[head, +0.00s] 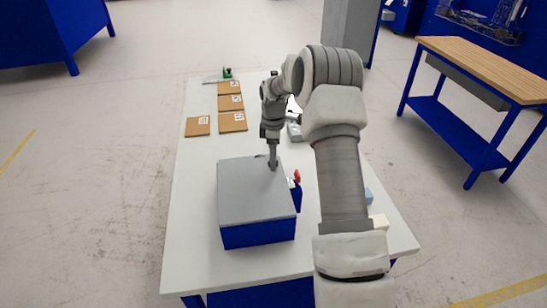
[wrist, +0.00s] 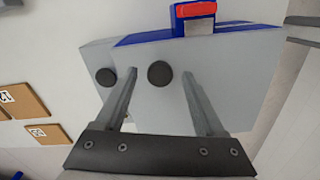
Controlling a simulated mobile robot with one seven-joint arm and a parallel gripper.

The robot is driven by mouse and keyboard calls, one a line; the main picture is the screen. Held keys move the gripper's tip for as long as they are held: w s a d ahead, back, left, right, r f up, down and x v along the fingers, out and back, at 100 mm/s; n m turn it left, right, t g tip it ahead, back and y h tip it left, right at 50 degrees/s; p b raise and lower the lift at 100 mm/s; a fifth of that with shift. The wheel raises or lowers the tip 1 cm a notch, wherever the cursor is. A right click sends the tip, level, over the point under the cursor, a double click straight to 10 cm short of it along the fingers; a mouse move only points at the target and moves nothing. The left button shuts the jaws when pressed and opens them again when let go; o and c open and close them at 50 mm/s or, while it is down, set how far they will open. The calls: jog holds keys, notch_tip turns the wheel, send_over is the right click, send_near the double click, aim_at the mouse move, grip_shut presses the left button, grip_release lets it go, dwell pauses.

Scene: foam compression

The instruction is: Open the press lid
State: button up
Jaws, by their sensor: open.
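The press (head: 258,232) is a blue box with a flat grey lid (head: 250,190) lying down on it, in the middle of the white table. In the wrist view the grey lid (wrist: 235,75) fills the middle and carries two dark round knobs. My gripper (head: 272,166) points down at the lid's far right edge. In the wrist view my gripper (wrist: 159,73) is open, with one knob (wrist: 160,74) showing between its fingers. The other knob (wrist: 106,76) is left of the left finger. I cannot tell whether the fingers touch the lid.
A red-topped part (head: 297,177) on a blue mount stands at the press's right side. Several brown cardboard pieces (head: 232,121) lie beyond the press. The table (head: 190,240) is clear left of the press.

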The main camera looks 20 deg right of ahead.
jog(key=shift+f, duration=0.35)
grip_shut()
jog(key=shift+r, duration=0.1)
dwell(1.1)
